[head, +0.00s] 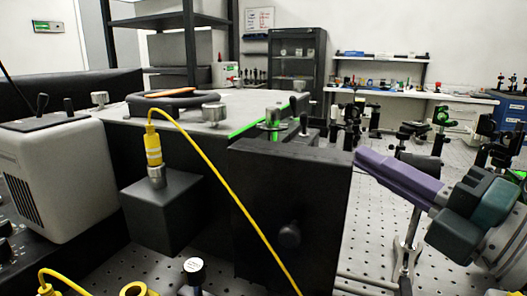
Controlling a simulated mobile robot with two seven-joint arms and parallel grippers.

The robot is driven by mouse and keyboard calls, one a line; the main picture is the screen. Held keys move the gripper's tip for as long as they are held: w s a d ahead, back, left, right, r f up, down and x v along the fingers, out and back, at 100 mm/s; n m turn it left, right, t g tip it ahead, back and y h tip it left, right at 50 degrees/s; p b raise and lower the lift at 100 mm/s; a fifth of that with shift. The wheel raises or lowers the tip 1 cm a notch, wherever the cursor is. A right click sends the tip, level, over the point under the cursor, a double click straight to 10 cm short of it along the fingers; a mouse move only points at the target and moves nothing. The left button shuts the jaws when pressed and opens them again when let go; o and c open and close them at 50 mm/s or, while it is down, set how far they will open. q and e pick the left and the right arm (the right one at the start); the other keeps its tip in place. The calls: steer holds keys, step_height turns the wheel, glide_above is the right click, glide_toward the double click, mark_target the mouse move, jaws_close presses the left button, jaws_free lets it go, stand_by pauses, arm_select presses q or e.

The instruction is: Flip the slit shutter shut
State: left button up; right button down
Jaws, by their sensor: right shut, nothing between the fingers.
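My right gripper (360,160) reaches in from the right, with its purple fingers closed together and empty. Its tips are just right of the upper right edge of a black box-like housing (265,185), and I cannot tell whether they touch it. Small upright fittings stand on and behind the top of this housing, among them a dark lever (303,123) and a silver knob (273,117). I cannot tell for sure which part is the slit shutter, or whether it is open or shut. A dark round knob (289,235) is on the housing's front face. My left gripper is out of view.
A yellow cable (215,165) runs from a connector on a dark block (165,215) across the housing's front. A grey lamp-like unit (55,180) stands at left. Several optical mounts (440,125) crowd the perforated bench behind and right. A green beam (247,127) shows near the housing's top.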

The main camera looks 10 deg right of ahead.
mark_target(304, 124)
steer(key=shift+w, duration=0.1)
steer(key=p+x, duration=0.1)
steer(key=x, duration=0.9)
stand_by(0.3)
steer(key=m+g+p, duration=0.1)
steer(key=m+p, duration=0.1)
steer(key=p, duration=0.3)
steer(key=w+d+r+m+g+h+p, duration=0.1)
steer(key=m+p, duration=0.1)
steer(key=p, duration=0.3)
steer(key=w+r+m+g+p, duration=0.1)
steer(key=m+p, duration=0.1)
steer(key=p, duration=0.3)
steer(key=shift+d+r+g, duration=0.15)
steer(key=shift+d+g, duration=0.1)
steer(key=shift+g, duration=0.15)
stand_by(0.4)
